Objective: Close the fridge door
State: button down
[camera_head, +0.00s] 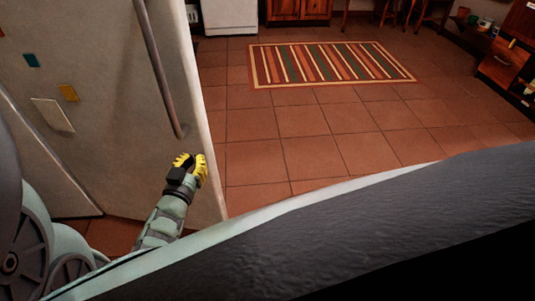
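The pale grey fridge door (100,60) fills the left of the view. A long dark vertical handle (158,75) runs down its face, and its right edge borders the tiled floor. My gripper (191,167), with yellow fingers, is just below the lower end of the handle, in front of the door near its right edge. I cannot tell whether it touches the door. The fingers are small and close together, so their opening is unclear; nothing is seen held. The fridge interior is not visible, and how far the door stands open is unclear.
Red-brown floor tiles (310,155) lie clear right of the door. A striped rug (330,62) lies farther back. A white appliance (230,15), wooden cabinet (300,9) and stools stand at the back. A dark wooden unit (505,62) stands at the far right. My body covers the lower view.

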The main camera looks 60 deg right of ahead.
aim_at(203, 144)
jog(key=shift+b+x, duration=0.6)
jog(key=shift+x, duration=1.95)
jog(key=shift+s, duration=0.1)
